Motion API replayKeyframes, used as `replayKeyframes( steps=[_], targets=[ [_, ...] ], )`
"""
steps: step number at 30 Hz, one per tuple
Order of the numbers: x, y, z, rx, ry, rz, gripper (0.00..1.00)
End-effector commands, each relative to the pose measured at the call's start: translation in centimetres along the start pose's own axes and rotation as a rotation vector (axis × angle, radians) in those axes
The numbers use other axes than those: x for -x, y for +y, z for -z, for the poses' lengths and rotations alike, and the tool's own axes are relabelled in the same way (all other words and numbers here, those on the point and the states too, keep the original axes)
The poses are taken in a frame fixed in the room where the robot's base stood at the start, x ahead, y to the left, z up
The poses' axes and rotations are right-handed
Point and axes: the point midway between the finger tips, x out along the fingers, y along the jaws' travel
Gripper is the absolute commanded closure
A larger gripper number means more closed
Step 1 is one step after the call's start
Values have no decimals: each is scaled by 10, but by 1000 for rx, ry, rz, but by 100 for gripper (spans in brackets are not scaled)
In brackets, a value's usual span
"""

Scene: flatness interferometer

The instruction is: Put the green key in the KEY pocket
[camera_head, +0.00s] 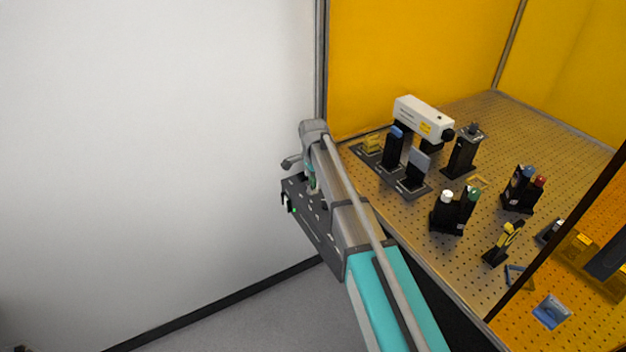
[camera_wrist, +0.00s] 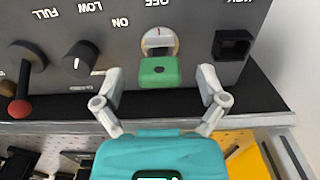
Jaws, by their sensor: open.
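The green key (camera_wrist: 158,71) sits in a round, light-coloured key switch (camera_wrist: 160,40) on a dark grey control panel (camera_wrist: 110,58) in the wrist view. The KEY pocket (camera_wrist: 233,45), a black square holder, is to its right, and looks empty. Its label is upside down and partly cut off at the top edge. My gripper (camera_wrist: 159,80) is open, with one finger on each side of the key's head and a visible gap on both sides. In the head view my arm hides most of the gripper, and I cannot make out the key there.
A knob (camera_wrist: 80,60) and a red-tipped lever (camera_wrist: 20,85) stand on the panel left of the key. In the head view, several optics mounts and a white laser housing (camera_head: 423,117) stand on the perforated table (camera_head: 410,215) right of my arm. A white wall is at left.

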Motion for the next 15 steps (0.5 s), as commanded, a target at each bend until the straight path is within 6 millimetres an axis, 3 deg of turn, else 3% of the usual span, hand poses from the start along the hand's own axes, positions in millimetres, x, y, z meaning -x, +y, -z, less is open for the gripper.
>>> replayKeyframes(
  steps=[3,15],
  targets=[
    [0,0,0,0,0,0,10],
    [0,0,0,0,0,0,85]
  ],
)
